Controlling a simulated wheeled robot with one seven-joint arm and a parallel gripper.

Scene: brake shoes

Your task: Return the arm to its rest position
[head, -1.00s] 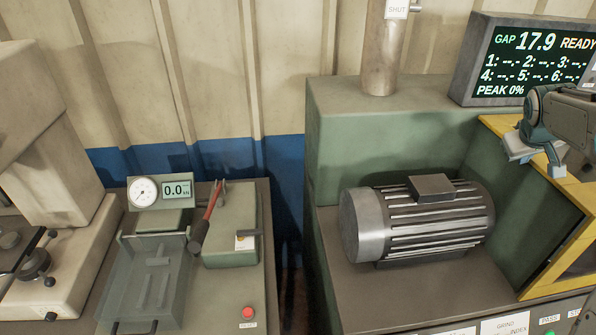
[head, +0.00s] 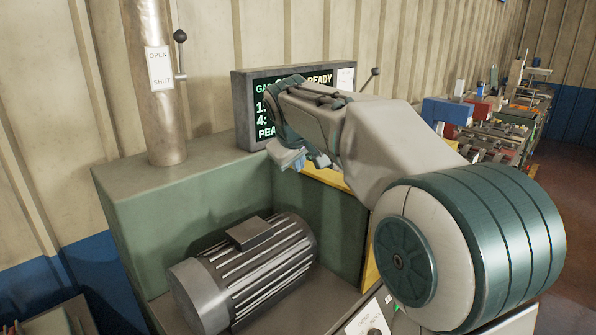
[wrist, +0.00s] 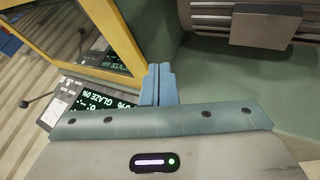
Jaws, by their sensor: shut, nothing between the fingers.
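My gripper (head: 292,160) is in front of the machine's display screen in the head view, its fingers hanging down past the arm. In the wrist view my gripper's blue fingertips (wrist: 158,84) are together, with nothing between them. My arm (head: 385,150) is bent and reaches in from the right, covering part of the screen. The gripper is apart from the grey motor (head: 245,270), which lies lower and to the left.
A green machine housing (head: 180,195) carries the motor and a pipe (head: 158,90) with an OPEN/SHUT lever. The display (head: 250,90) stands behind my arm. A yellow-framed window (wrist: 85,35) is close to the gripper. A cluttered bench (head: 495,125) stands at the back right.

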